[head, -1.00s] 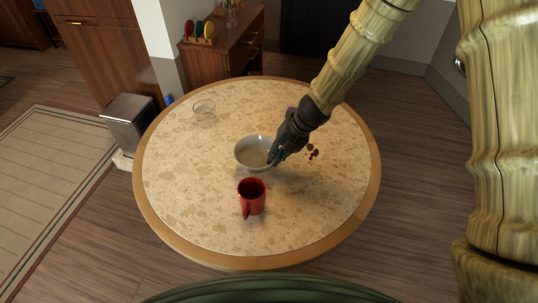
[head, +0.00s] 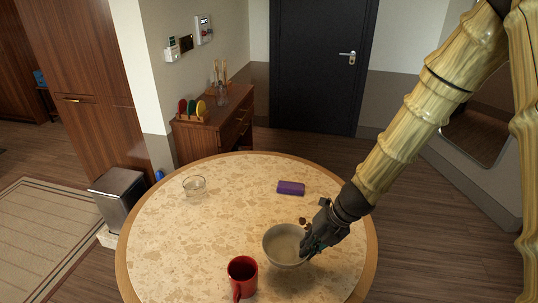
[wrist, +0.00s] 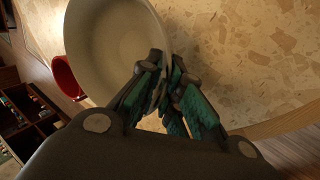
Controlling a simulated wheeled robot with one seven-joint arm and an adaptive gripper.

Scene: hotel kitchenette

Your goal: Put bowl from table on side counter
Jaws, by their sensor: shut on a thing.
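A white-grey bowl (head: 284,245) is over the right part of the round table (head: 160,232). My gripper (head: 308,247) is shut on the bowl's right rim. In the wrist view the bowl (wrist: 112,45) fills the upper left, and the gripper's teal-padded fingers (wrist: 172,88) pinch its wall from both sides. The bowl looks roughly level; I cannot tell clearly whether it touches the tabletop. A wooden side cabinet (head: 215,125) with a flat top stands behind the table, against the wall.
A red mug (head: 242,277) stands just left of the bowl. A clear glass bowl (head: 194,185), a purple block (head: 291,188) and small brown bits (head: 303,221) are also on the table. The cabinet top holds a colourful rack (head: 192,110) and a utensil jar (head: 221,92).

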